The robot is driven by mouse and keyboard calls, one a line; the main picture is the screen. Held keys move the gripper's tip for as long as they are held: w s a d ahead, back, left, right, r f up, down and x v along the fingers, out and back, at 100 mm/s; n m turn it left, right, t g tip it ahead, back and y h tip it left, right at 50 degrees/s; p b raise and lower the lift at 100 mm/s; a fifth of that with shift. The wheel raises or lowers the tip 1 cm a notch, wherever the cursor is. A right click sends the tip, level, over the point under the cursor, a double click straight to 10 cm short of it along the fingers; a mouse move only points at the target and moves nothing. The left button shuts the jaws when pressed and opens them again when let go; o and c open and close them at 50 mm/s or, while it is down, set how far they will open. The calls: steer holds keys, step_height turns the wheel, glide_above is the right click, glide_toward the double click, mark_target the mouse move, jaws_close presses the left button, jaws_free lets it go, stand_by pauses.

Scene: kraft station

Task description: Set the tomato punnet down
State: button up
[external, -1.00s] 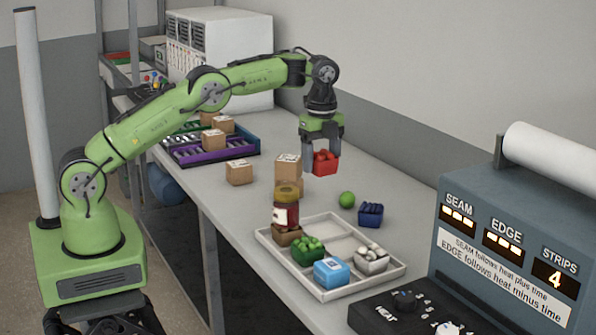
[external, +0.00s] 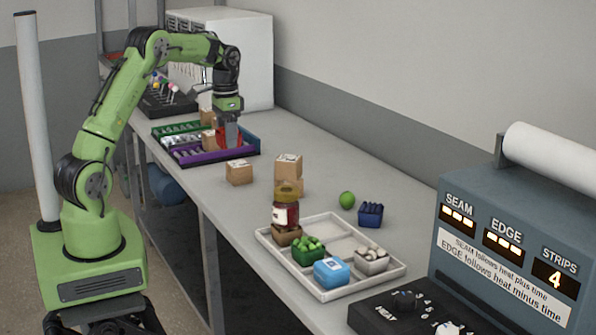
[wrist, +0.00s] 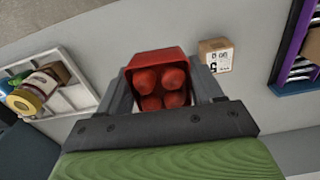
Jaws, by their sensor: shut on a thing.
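The tomato punnet is a small red tub of several red tomatoes. In the external view the punnet (external: 227,138) overlaps the back right part of the purple and blue rack. In the wrist view the punnet (wrist: 160,62) sits upright between my fingers, with the tomatoes facing the camera. My gripper (external: 228,124) points down and is shut on the punnet, and its fingers also show in the wrist view (wrist: 162,92). I cannot tell whether the punnet touches anything below.
The purple and blue rack (external: 190,160) holds cartons. Two cartons (external: 239,173) (external: 288,167) stand nearer on the grey bench. A white tray (external: 385,281) holds a jar and several punnets. A lime (external: 347,199) and a blue punnet (external: 370,214) lie beside it. The bench's right back (external: 300,137) is clear.

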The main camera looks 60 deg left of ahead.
steer(key=shift+s+a+n, duration=0.4)
steer(key=shift+s+a, duration=0.15)
steer(key=shift+s, duration=0.1)
glide_toward(226, 200)
step_height(226, 200, down, 6)
steer(key=shift+a+f+b, duration=0.15)
steer(key=shift+b, duration=0.45)
steer(key=shift+f, duration=0.2)
steer(key=o, duration=1.1)
steer(key=shift+c, duration=0.2)
